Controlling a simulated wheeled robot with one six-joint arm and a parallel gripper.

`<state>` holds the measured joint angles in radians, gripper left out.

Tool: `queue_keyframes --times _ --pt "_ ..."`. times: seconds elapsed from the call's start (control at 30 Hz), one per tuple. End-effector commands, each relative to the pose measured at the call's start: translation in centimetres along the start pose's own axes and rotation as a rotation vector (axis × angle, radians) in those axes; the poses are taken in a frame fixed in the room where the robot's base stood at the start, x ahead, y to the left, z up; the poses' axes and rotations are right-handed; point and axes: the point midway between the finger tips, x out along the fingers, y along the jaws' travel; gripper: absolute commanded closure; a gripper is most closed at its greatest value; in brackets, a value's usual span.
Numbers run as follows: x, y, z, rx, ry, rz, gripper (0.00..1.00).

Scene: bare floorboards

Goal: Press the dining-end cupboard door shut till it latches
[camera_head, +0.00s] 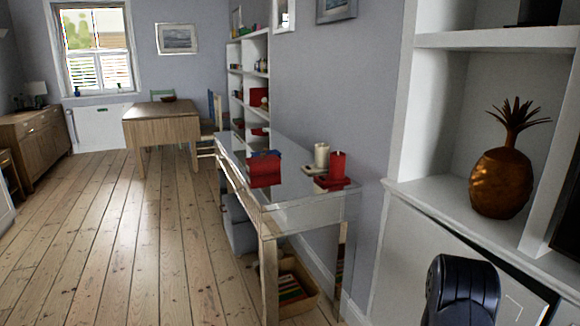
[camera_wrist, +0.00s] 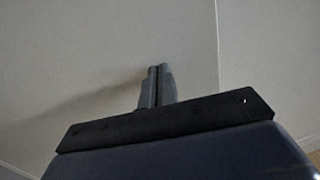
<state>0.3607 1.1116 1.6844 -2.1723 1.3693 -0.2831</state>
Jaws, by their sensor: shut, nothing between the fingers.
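The white cupboard door (camera_head: 425,245) is low at the right of the head view, below the shelf ledge. A dark gap runs along its top and widens to the right, so it seems to stand a little ajar. In the wrist view a pale flat panel (camera_wrist: 110,50), likely this door, fills most of the picture, with a vertical edge right of the fingers. My gripper (camera_wrist: 157,72) is shut and empty, its tips pointing at the panel, with a shadow to their left. Whether they touch it is unclear. The latch is hidden.
A copper pineapple (camera_head: 502,183) stands on the ledge (camera_head: 450,220) above the door. A glass-topped side table (camera_head: 290,195) with candles and a red box stands left of the cupboard. The floorboards (camera_head: 130,240) further left are clear.

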Motion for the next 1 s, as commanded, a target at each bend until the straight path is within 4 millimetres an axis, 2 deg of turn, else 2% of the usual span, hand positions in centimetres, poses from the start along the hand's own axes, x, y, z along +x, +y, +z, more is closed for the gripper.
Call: queue_keyframes --times 1.0 --pt "2.6 -0.1 0.0 0.001 0.0 -0.003 1.0"
